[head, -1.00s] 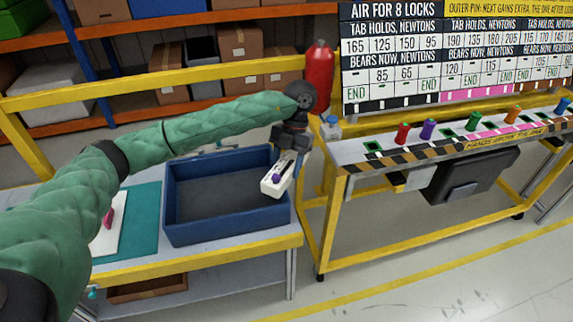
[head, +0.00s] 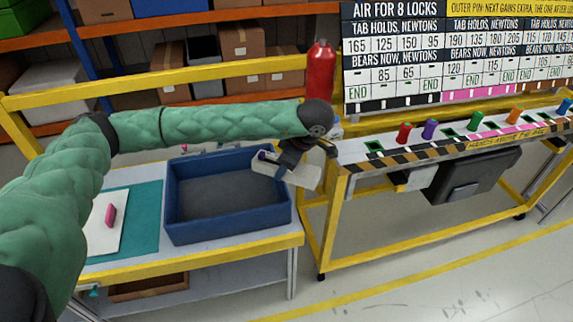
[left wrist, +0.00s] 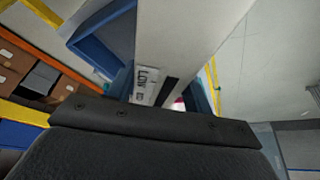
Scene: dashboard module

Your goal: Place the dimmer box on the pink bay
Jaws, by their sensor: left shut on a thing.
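My left gripper (head: 294,158) is shut on a pale box (head: 303,176), apparently the dimmer box, with a small purple knob (head: 262,155) at its left end. It is held tilted above the right end of the blue tray. In the left wrist view the pale box (left wrist: 190,40) extends away from the gripper, with a label reading "LOW" (left wrist: 146,86). The gripper hides part of it. The pink bay (head: 490,130) is a pink stretch of the rail on the yellow stand, well to the right of the gripper. My right gripper is out of view.
The blue tray (head: 174,215) looks empty. Left of it, a white plate (head: 98,240) with a pink piece (head: 111,215) lies on a teal mat (head: 145,225). Coloured pegs, including a red one (head: 404,133), stand along the rail. A red cylinder (head: 320,72) stands behind its left end.

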